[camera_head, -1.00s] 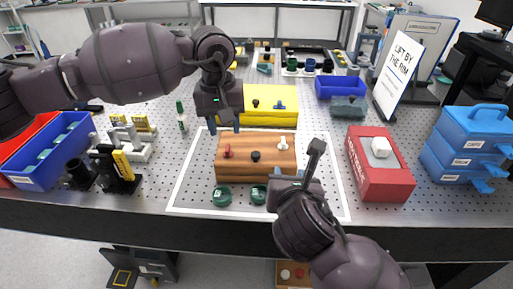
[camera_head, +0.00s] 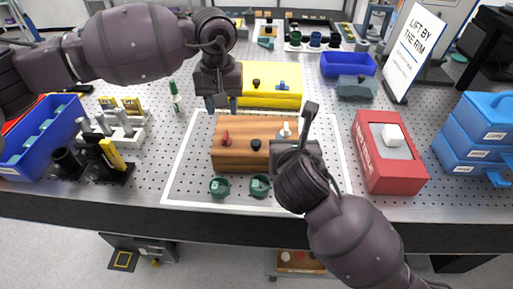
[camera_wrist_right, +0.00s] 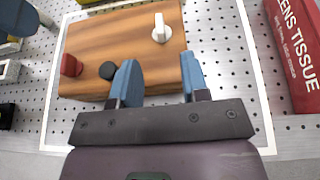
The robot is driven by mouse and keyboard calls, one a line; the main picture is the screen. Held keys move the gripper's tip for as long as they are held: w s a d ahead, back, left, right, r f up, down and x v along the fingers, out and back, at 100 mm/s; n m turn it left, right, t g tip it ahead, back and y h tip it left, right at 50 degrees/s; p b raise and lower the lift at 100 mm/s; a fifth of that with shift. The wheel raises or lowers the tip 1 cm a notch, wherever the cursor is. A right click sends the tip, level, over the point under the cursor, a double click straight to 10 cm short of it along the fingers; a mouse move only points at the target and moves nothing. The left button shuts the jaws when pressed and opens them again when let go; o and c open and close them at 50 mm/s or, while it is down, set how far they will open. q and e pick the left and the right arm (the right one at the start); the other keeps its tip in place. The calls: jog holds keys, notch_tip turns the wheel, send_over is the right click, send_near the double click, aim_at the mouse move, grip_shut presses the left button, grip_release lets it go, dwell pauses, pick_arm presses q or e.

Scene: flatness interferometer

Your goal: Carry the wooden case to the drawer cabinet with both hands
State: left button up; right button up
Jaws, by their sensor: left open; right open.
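The wooden case (camera_head: 238,157) lies flat on the perforated bench top inside a white outlined rectangle. It has a red knob, a black knob and a white knob on top. My left gripper (camera_head: 222,106) is open, pointing down just behind the case's back left edge. My right gripper (camera_head: 296,140) is open at the case's right end, partly covering it. In the right wrist view the case (camera_wrist_right: 120,45) lies beyond the right gripper's blue fingers (camera_wrist_right: 160,78); one overlaps its front, the other its right edge. I cannot tell whether they touch it.
A yellow case (camera_head: 270,96) stands close behind. Two green round pieces (camera_head: 219,187) sit in front. A red tissue box (camera_head: 392,165) is to the right, beside a blue drawer unit (camera_head: 478,135). A blue bin (camera_head: 40,140) and black fixtures stand left. An open drawer (camera_head: 300,262) shows below the bench.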

aim_at(226, 131)
pick_arm(q)
notch_tip(226, 131, down, 8)
pick_arm(e)
jog(key=x, duration=0.8)
pick_arm(q)
jog(key=shift+c, duration=0.4)
pick_arm(e)
jog(key=shift+c, duration=0.4)
pick_arm(q)
grip_shut()
pick_arm(e)
grip_shut()
pick_arm(q)
jog(key=shift+r, duration=0.15)
